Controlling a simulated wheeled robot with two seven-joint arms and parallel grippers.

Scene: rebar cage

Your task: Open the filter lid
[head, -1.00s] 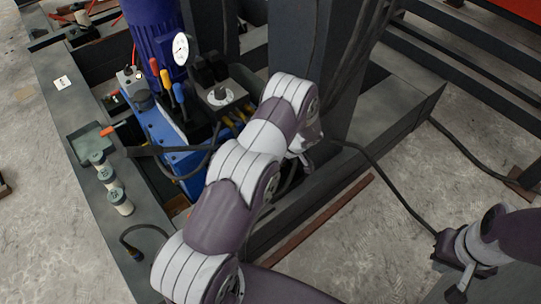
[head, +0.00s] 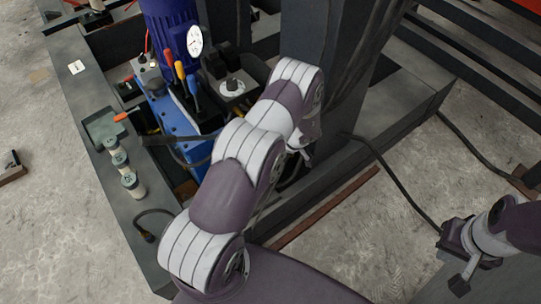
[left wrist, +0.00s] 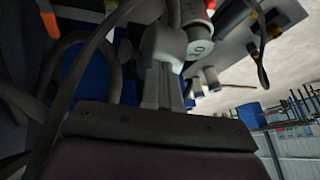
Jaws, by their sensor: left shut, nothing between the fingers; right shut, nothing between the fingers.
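No part is clearly marked as the filter lid. Three small grey-green cylinders with marked tops (head: 119,161) stand in a row on the left beam of the frame; one may carry the lid, but I cannot tell. In the left wrist view a pale grey cylinder with a dark mark (left wrist: 200,47) is just beyond my left gripper (left wrist: 163,98), whose grey fingers are together and empty. I cannot tell whether they touch it. In the head view my left arm hides that gripper.
A blue pump unit (head: 166,110) with a dark blue motor (head: 168,22), white gauge (head: 195,40) and coloured levers (head: 180,70) stands beside the cylinders. A dark post (head: 312,40) rises behind my left arm. A black cable (head: 395,180) runs towards my right gripper.

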